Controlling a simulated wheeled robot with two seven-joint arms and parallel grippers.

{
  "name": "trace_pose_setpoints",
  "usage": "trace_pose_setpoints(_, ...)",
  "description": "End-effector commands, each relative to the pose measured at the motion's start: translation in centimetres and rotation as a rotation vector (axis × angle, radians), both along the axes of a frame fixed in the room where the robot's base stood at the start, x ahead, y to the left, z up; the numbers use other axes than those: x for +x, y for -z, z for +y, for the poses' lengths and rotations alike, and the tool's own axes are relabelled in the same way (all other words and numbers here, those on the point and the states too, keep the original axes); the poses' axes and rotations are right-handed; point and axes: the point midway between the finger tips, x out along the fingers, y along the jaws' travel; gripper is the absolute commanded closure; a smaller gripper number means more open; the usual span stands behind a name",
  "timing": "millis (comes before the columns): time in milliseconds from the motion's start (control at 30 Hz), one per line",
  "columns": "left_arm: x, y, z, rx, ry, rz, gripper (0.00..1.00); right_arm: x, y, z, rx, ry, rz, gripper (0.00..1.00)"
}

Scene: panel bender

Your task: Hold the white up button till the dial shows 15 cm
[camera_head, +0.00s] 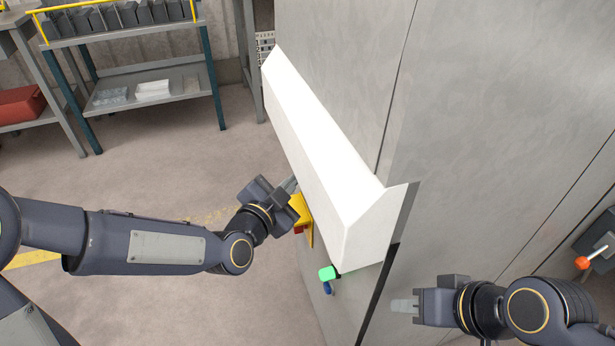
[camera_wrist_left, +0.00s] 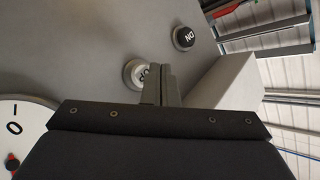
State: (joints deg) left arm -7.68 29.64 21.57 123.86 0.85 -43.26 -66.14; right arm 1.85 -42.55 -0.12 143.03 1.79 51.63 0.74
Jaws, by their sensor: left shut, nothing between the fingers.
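The white up button (camera_wrist_left: 133,76) shows in the left wrist view as a round white cap with black letters, partly covered by my left gripper's fingers. My left gripper (camera_wrist_left: 163,84) is shut and empty, its fingertips at the button's edge; I cannot tell if they touch it. In the head view my left gripper (camera_head: 290,184) reaches in beside the white panel, and the button is hidden there. My right gripper (camera_head: 404,306) is at the lower right, away from the panel.
A black DN button (camera_wrist_left: 184,38) sits close to the up button. The long white panel (camera_head: 330,190) juts from the grey machine (camera_head: 480,110). A yellow part (camera_head: 301,208) and a green knob (camera_head: 327,273) are below it. Shelving (camera_head: 150,90) stands behind; the floor between is clear.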

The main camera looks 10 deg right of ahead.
Motion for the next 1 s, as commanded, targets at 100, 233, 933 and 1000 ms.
trace_pose_setpoints(100, -0.1, 0.1, 1.3, 0.001, -0.004, -0.002, 1.0, 0.0, 0.6, 0.0, 0.0, 0.0, 0.0, 0.66)
trace_pose_setpoints(233, -0.4, 0.2, 2.6, 0.002, -0.004, -0.002, 1.0, 0.0, 1.0, 0.0, 0.0, 0.0, 0.0, 0.66)
trace_pose_setpoints(933, -0.9, 0.1, 4.5, 0.001, 0.0, 0.0, 1.0, 0.0, 1.4, 0.0, 0.0, 0.0, 0.0, 0.66)
trace_pose_setpoints(1000, -0.9, 0.1, 4.5, 0.001, 0.0, 0.0, 1.0, 0.0, 1.4, 0.0, 0.0, 0.0, 0.0, 0.66)
